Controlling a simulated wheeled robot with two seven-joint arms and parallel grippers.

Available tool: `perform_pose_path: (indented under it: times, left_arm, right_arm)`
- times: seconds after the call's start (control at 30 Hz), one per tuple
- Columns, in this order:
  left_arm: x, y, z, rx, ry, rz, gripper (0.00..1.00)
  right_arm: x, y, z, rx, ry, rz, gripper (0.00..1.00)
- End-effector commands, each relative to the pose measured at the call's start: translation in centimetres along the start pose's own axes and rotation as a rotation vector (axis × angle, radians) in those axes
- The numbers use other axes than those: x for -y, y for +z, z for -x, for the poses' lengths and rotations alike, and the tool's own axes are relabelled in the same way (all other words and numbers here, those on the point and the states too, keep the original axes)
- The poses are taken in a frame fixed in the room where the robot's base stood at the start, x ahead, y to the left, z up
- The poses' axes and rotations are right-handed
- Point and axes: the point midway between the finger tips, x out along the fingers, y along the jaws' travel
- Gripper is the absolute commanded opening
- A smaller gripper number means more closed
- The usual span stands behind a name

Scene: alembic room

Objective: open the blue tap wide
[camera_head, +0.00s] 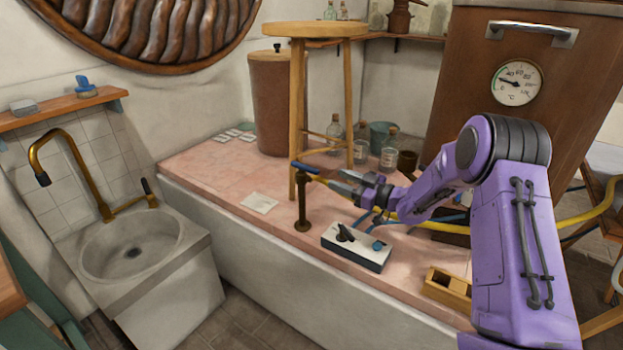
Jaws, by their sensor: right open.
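The blue tap has a small blue lever handle (305,168) on top of a dark bronze post (303,205) that stands on the pink tiled counter. The handle lies roughly level across the post top. My right gripper (337,181), on the purple arm, is open with grey fingers pointing left. Its fingertips are just right of the tap handle and about level with it. A small gap seems to lie between them, though the depth is hard to judge. My left gripper is out of view.
A wooden stool (315,30) stands on the counter close behind the tap. A white control box (357,246) with a black lever sits in front, right of the post. Glass bottles (389,150) stand behind. A yellow hose (567,221) runs behind my arm. The counter left of the tap is mostly clear.

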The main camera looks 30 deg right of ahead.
Motion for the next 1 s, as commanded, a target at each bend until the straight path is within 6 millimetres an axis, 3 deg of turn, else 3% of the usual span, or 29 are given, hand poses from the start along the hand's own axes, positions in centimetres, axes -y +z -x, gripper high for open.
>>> perform_pose_path:
  times: [0.43,0.6,0.83,1.0]
  left_arm:
    - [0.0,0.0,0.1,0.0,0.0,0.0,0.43]
    - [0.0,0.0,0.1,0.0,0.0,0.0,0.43]
    - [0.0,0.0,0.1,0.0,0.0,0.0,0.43]
    - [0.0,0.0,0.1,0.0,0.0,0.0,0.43]
  right_arm:
    - [0.1,-0.1,-8.8,0.0,-0.004,0.003,0.45]
    - [0.2,-0.1,-10.2,0.0,-0.004,0.0,0.45]
    - [0.2,-0.1,-10.3,0.0,-0.003,-0.001,0.45]
    - [0.2,-0.1,-10.3,0.0,-0.003,0.0,0.0]
